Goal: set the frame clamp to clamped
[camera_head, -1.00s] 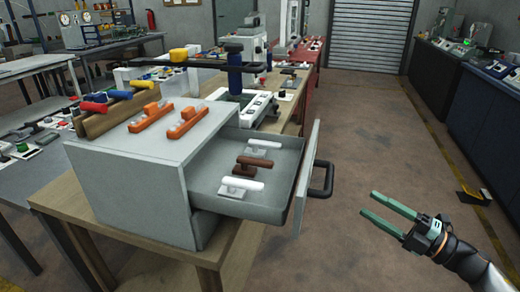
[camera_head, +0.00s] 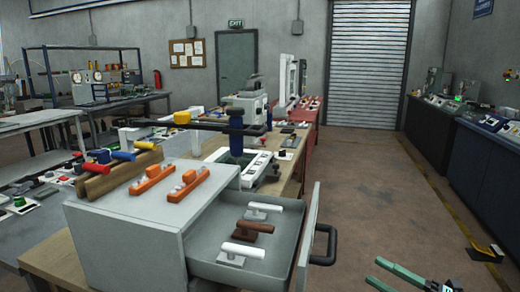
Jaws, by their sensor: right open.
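A black bar device with a blue upright handle (camera_head: 236,138) and a yellow knob (camera_head: 181,118) stands behind the grey cabinet. I cannot tell for sure which thing is the frame clamp. My right gripper (camera_head: 373,271) is open and empty at the bottom right edge, partly cut off. It is over the floor, right of the drawer and apart from it. My left gripper is not in view.
The grey cabinet (camera_head: 125,218) has its drawer (camera_head: 285,235) pulled open, with white and brown handled pieces inside. A black drawer handle (camera_head: 331,245) juts right. Orange handled pieces (camera_head: 185,192) lie on top. The aisle floor (camera_head: 385,190) is clear.

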